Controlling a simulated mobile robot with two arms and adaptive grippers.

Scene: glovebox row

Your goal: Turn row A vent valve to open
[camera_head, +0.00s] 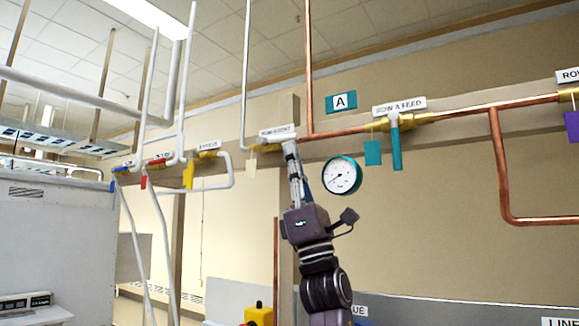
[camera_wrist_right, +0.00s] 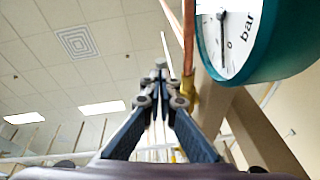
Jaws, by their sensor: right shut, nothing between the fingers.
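The row A vent valve (camera_head: 267,148) is a small brass body on the wall pipe, under a white label that seems to read "ROW A VENT" (camera_head: 277,132). A pale tag (camera_head: 251,167) hangs at its left. I cannot make out its handle; my gripper may hide it. My right gripper (camera_head: 290,147) points up, with its tips at the right end of the label; contact is unclear. In the right wrist view the same gripper (camera_wrist_right: 161,72) has its fingers together and empty. My left gripper is not in view.
A round teal-rimmed gauge (camera_head: 342,175) is close to the right of my gripper and looms large in the wrist view (camera_wrist_right: 232,45). The row A feed valve, with a teal handle (camera_head: 396,148), is farther right. Copper pipe (camera_head: 470,111) and white pipes (camera_head: 227,168) run along the wall.

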